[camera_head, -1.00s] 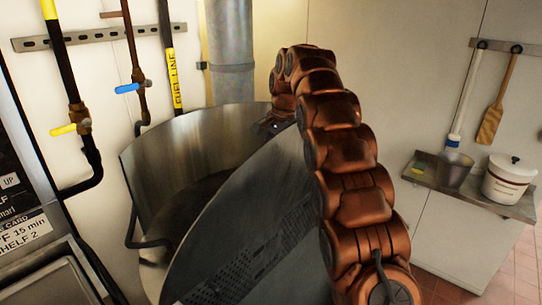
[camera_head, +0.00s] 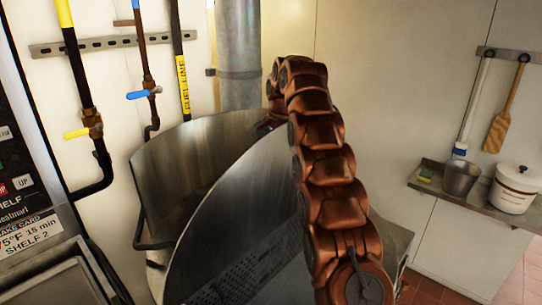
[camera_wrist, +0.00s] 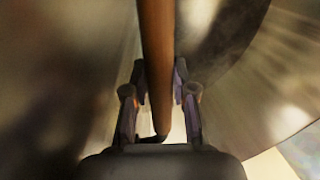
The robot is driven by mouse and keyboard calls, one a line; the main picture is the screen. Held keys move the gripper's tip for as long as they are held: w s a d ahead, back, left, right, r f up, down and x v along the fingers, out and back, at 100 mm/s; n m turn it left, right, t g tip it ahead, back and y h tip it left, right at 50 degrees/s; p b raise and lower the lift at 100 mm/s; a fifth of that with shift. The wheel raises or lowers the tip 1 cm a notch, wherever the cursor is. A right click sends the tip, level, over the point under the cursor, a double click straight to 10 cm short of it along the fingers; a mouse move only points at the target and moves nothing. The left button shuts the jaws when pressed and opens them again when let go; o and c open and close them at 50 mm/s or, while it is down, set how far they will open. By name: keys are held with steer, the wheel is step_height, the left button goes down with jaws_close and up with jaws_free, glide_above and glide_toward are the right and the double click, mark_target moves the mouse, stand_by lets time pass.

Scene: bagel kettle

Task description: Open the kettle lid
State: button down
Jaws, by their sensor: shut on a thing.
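The kettle (camera_head: 180,160) is a large round steel vessel against the wall, with its mouth partly showing. Its lid (camera_head: 240,205) is a big steel disc, standing steeply tilted up in front of the mouth, with a perforated patch low on the face toward me. My arm reaches over the lid's far side, so the gripper itself is hidden in the head view. In the wrist view, my gripper (camera_wrist: 158,88) has its fingers on both sides of a brown bar-like handle (camera_wrist: 156,40) and is shut on it. Blurred metal surfaces surround it.
Pipes with a yellow valve handle (camera_head: 77,133) and a blue one (camera_head: 138,94) run up the wall at left. An oven-like panel (camera_head: 25,220) stands at far left. A shelf at right holds a metal pot (camera_head: 461,178) and a white crock (camera_head: 515,188).

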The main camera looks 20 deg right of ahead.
steer(key=shift+w+r, duration=0.2)
steer(key=c, duration=1.2)
jaws_free()
steer(key=shift+w+a+f, duration=0.1)
steer(key=shift+o, duration=1.3)
steer(key=shift+s+f, duration=0.1)
steer(key=shift+s, duration=0.15)
